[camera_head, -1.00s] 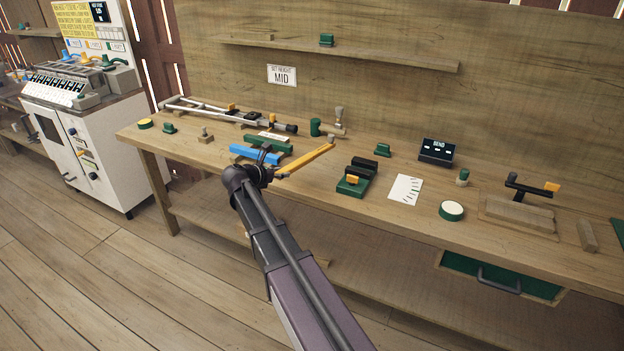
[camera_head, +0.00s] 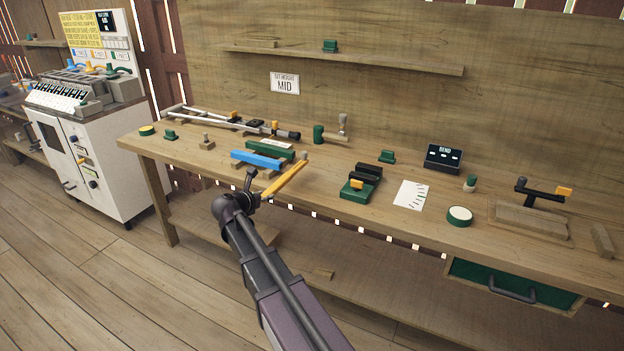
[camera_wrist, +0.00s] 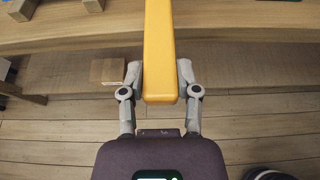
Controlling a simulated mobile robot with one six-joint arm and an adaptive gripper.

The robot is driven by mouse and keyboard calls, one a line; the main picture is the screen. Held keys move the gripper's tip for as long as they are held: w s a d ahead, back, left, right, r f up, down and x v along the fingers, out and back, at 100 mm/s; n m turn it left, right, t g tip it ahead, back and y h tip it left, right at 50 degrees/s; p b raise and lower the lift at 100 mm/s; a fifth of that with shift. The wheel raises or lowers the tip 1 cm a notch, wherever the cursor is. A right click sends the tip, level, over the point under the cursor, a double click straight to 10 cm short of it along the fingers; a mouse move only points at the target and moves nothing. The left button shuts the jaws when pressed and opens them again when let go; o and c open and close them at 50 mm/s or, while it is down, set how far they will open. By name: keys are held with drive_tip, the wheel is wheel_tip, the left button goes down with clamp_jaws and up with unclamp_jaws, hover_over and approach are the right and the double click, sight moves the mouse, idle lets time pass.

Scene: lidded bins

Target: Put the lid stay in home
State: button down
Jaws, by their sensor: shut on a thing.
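My gripper (camera_head: 262,196) is shut on one end of a long yellow bar (camera_head: 286,178), seemingly the lid stay. The bar points away from me, its far end over the workbench's front part. In the wrist view, both grey fingers of my gripper (camera_wrist: 159,75) flank the near end of the yellow bar (camera_wrist: 160,45); its far end is out of frame. A blue bar (camera_head: 257,159) and a green bar (camera_head: 270,149) lie on wooden supports just beyond. No place marked home is readable.
The workbench (camera_head: 330,175) also holds a green block with black grips (camera_head: 361,183), a white sheet (camera_head: 410,195), a round white-topped puck (camera_head: 459,216) and a long metal rod assembly (camera_head: 235,122). Its front edge lies near my gripper. A white machine (camera_head: 85,150) stands left.

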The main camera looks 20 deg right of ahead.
drive_tip(key=w+d, duration=0.2)
drive_tip(key=d, duration=0.2)
drive_tip(key=w+d+f+b, duration=0.1)
drive_tip(key=w+d, duration=0.1)
drive_tip(key=d, duration=0.3)
drive_tip(key=w+d, duration=0.2)
drive_tip(key=d, duration=0.2)
drive_tip(key=shift+w+d+f, duration=0.1)
drive_tip(key=shift+d+f, duration=0.05)
drive_tip(key=shift+w+d+f, duration=0.1)
drive_tip(key=shift+w+d, duration=0.15)
drive_tip(key=shift+d, duration=0.3)
drive_tip(key=shift+d+f+b, duration=0.1)
drive_tip(key=shift+f+b, duration=0.25)
drive_tip(key=shift+b, duration=0.25)
drive_tip(key=shift+f+b, duration=1.4)
drive_tip(key=shift+f, duration=0.15)
drive_tip(key=shift+c, duration=1.6)
unclamp_jaws()
